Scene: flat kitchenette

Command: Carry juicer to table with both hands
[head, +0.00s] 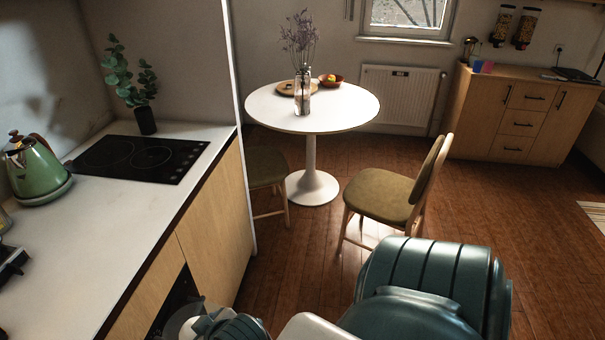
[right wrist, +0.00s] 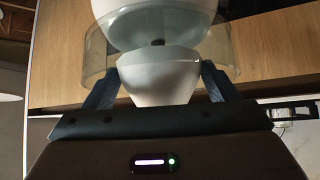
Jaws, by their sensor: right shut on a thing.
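In the right wrist view the juicer (right wrist: 155,28) shows as a white rounded body with a clear bowl around it and a tapered white part below. My right gripper (right wrist: 158,82) is shut on that tapered part, one dark finger on each side. In the head view a pale rounded piece, seemingly the juicer (head: 180,322), shows at the bottom edge beside the counter front, mostly cut off. The round white table (head: 345,108) stands well ahead, on one central leg. My left gripper cannot be made out in either view.
A counter (head: 105,225) runs along the left with a green kettle (head: 36,172), black hob (head: 140,158) and plant (head: 144,118). A chair (head: 395,198) stands right of the table, another (head: 268,170) left. The table holds a vase (head: 302,92), board and bowl. Wooden floor lies between.

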